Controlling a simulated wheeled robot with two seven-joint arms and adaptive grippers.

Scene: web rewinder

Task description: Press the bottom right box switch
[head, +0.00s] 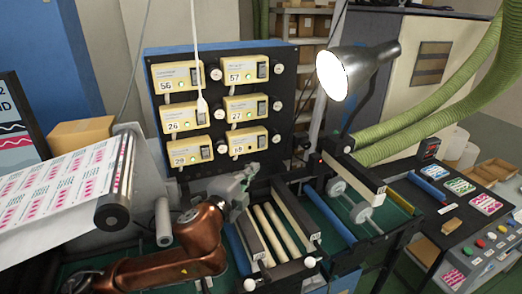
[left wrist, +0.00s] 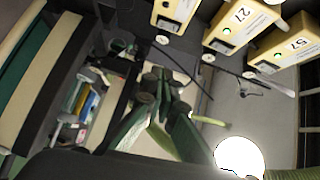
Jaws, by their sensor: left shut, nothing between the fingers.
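The bottom right box (head: 240,143) is cream, with a number that looks like 59 or 69 and a dark switch (head: 262,141) at its right side. It hangs lowest in the right column of the dark panel (head: 215,112). My left gripper (head: 251,169) is shut and empty, just below this box and apart from the switch as far as I can tell. In the left wrist view the closed fingers (left wrist: 161,82) point toward the panel. The box at the upper left there (left wrist: 172,12) seems to be the same one, cut by the edge. My right gripper is out of view.
Several similar boxes share the panel, including 27 (head: 240,108) and 57 (head: 240,72). A white cord (head: 200,70) hangs before the panel. A lamp (head: 352,68) stands right of it. Rollers (head: 270,232) lie below my gripper, and a printed web (head: 65,180) is left.

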